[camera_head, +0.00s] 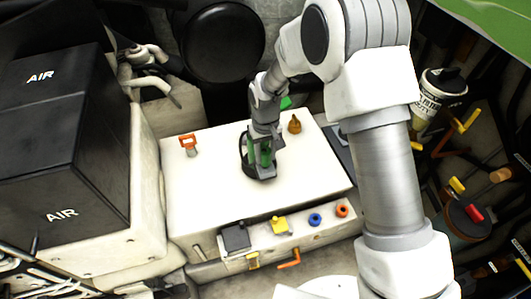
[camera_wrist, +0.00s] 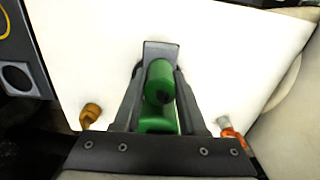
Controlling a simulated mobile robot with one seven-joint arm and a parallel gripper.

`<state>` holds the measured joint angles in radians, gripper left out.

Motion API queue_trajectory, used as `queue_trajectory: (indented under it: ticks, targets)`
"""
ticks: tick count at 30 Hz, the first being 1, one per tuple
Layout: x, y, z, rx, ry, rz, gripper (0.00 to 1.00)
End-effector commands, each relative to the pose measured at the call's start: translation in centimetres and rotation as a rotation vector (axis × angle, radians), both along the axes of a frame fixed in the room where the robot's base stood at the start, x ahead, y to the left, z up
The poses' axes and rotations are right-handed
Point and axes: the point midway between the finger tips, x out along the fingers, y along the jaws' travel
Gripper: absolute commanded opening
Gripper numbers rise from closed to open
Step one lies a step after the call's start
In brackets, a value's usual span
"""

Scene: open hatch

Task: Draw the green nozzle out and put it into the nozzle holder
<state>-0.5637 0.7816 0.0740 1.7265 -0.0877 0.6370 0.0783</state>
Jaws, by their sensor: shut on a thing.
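The green nozzle (camera_head: 266,156) is between the fingers of my gripper (camera_head: 261,168) over the middle of the white box top. In the wrist view the green nozzle (camera_wrist: 160,84) sits between the two dark fingers of my gripper (camera_wrist: 160,92), which is shut on it. A grey plate-like part (camera_wrist: 160,50) shows just beyond it; I cannot tell whether it belongs to a holder. My gripper hides the nozzle's lower end in the head view, so I cannot tell whether it is seated or free. I cannot identify the nozzle holder for sure.
The white box top (camera_head: 205,190) carries an orange fitting (camera_head: 188,144) at left and an amber knob (camera_head: 294,124) at right. Its front face has a black block (camera_head: 235,238), a yellow part (camera_head: 279,225), and blue (camera_head: 315,219) and orange (camera_head: 342,210) rings. Black AIR boxes (camera_head: 75,170) stand left.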

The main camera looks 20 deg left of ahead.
Motion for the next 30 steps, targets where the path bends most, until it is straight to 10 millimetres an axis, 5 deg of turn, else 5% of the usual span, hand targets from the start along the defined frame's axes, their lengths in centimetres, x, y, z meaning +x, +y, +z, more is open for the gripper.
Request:
queue_trajectory:
  ticks: [24,25,30]
  targets:
    - [0.0,0.0,-2.1,0.001,-0.001,0.000,0.00]
    - [0.0,0.0,-2.0,0.001,-0.001,0.000,0.44]
    - [0.0,0.0,-2.0,0.001,-0.001,0.000,0.75]
